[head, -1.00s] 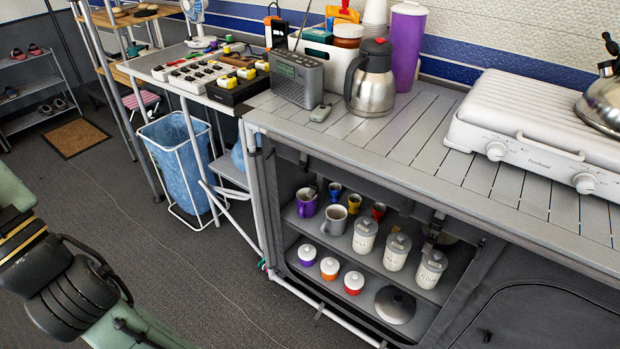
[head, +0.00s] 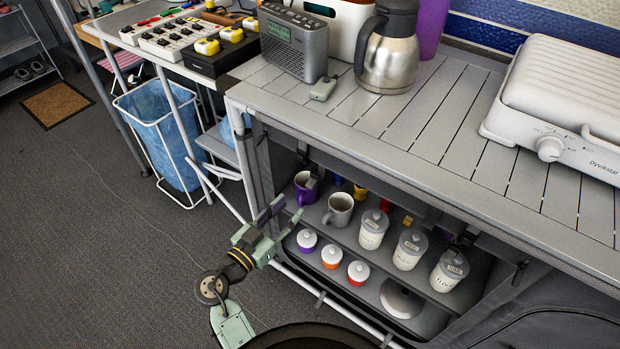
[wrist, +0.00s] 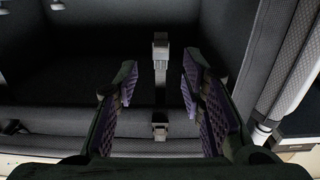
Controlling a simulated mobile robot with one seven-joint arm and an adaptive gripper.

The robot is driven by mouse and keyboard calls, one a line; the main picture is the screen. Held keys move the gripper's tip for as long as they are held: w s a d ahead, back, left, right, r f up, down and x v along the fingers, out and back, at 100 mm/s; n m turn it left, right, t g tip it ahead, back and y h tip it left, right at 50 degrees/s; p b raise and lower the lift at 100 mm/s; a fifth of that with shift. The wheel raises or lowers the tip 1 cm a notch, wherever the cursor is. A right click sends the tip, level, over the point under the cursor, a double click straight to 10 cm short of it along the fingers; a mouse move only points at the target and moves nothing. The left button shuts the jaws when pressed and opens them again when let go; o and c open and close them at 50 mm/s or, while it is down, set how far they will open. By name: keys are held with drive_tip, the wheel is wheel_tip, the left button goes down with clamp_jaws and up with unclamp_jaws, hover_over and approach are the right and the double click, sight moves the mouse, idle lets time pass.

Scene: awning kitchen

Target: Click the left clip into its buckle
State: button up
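My gripper (head: 283,212) is open and empty in front of the left end of the open cabinet, beside its left post. In the wrist view my gripper (wrist: 157,92) shows two ribbed fingers apart. A second grey piece, seemingly the buckle (wrist: 160,129), sits on the dark rolled fabric, nearer the camera. The fingers touch neither piece. In the head view a small grey piece (head: 311,181), perhaps the left clip, hangs before the purple mug.
The cabinet post (wrist: 287,75) stands close beside the right finger in the wrist view. Mugs and lidded jars (head: 372,229) fill the shelves. The countertop (head: 400,110) overhangs the opening. A blue-lined bin (head: 165,140) stands left; the floor before it is clear.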

sight(308, 187)
drive_tip(key=p+x, duration=0.2)
drive_tip(key=x, duration=0.6)
drive_tip(key=shift+w+d+r, duration=0.2)
drive_tip(key=shift+w, duration=0.05)
drive_tip(key=shift+w+d+f, duration=0.1)
drive_tip(key=shift+w+d, duration=0.3)
drive_tip(key=shift+w, duration=0.2)
drive_tip(key=shift+c, duration=0.2)
clamp_jaws()
